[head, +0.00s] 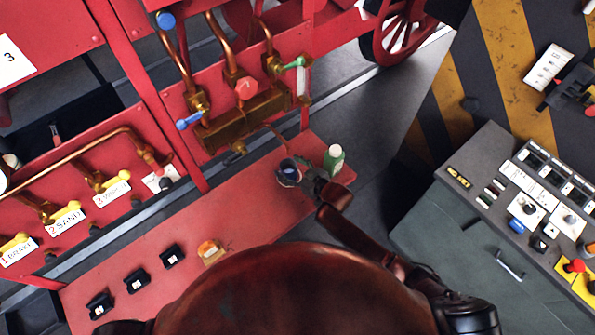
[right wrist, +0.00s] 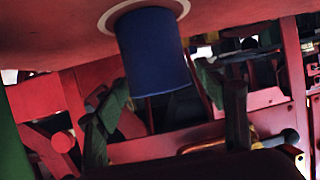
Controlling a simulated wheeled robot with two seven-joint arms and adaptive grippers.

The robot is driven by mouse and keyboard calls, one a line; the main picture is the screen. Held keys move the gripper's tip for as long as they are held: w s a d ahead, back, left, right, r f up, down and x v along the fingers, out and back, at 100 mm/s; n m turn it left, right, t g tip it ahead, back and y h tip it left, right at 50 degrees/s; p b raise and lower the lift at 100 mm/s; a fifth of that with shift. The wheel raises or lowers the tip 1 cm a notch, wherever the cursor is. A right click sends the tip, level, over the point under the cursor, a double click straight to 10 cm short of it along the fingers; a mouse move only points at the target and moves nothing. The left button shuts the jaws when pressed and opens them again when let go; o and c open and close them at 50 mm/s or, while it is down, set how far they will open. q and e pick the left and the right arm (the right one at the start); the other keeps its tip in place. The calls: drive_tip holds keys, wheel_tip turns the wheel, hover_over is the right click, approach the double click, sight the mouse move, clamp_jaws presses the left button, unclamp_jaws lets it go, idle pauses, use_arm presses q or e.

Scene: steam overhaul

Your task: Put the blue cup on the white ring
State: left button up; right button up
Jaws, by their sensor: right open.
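The blue cup (head: 288,169) stands on the red bench near its right end, just left of my right gripper (head: 308,180). In the right wrist view, which looks upside down, the blue cup (right wrist: 157,55) has its base on the white ring (right wrist: 107,18). The ring's rim shows on both sides of the base, and the cup looks about upright. My right gripper (right wrist: 170,92) is open. Its fingers are apart on either side of the cup's rim end, with gaps visible. My left gripper is not in view.
A green-and-white bottle (head: 334,158) stands close to the right of the cup. Brass valves and pipes (head: 245,115) rise behind the bench (head: 240,205). Several black blocks (head: 136,281) and an orange-topped item (head: 210,250) lie to the left. A control console (head: 470,190) is at right.

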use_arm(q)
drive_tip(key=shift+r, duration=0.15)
use_arm(e)
drive_tip(key=v, duration=1.1)
drive_tip(key=shift+s+d+r, duration=0.15)
drive_tip(key=shift+s+d, duration=0.1)
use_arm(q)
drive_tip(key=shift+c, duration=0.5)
